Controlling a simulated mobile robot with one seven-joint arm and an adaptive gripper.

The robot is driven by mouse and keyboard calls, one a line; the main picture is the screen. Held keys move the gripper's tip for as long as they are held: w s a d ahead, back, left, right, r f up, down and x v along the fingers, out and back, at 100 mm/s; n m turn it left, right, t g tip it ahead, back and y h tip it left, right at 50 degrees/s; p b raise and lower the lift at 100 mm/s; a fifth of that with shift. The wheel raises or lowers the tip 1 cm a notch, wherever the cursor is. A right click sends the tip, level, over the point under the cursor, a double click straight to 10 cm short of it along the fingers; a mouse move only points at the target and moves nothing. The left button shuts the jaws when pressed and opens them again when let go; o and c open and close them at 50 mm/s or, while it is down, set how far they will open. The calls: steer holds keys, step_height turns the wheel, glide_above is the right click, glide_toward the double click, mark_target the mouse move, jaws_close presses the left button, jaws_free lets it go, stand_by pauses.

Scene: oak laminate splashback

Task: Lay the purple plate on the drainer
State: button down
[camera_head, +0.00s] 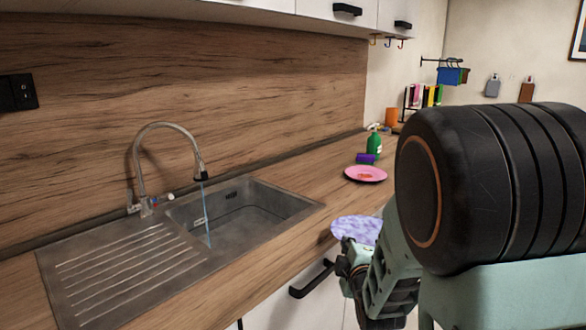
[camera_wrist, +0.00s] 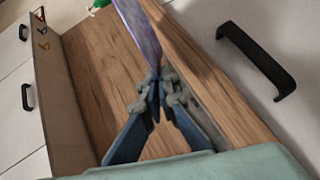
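The purple plate (camera_head: 355,229) has a mottled purple and white surface. It is at the counter's front edge in the head view, and appears nearly edge-on in the wrist view (camera_wrist: 140,28). My gripper (camera_wrist: 156,82) is shut on its rim, with the fingertips meeting at the plate's edge. In the head view my gripper (camera_head: 350,247) is just below the plate, in front of the counter edge, partly hidden by my own arm. The drainer (camera_head: 125,275) is the ridged steel board left of the sink basin, and it is bare.
The sink basin (camera_head: 240,215) lies between the drainer and the plate. A tall curved tap (camera_head: 160,128) runs water into it. A pink plate (camera_head: 365,174) with something red on it, a purple item (camera_head: 364,159) and a green bottle (camera_head: 374,144) stand farther back. A drawer handle (camera_head: 312,279) juts out below.

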step_height(320, 180, up, 20)
steer(key=p, duration=1.8)
steer(key=shift+f, duration=0.2)
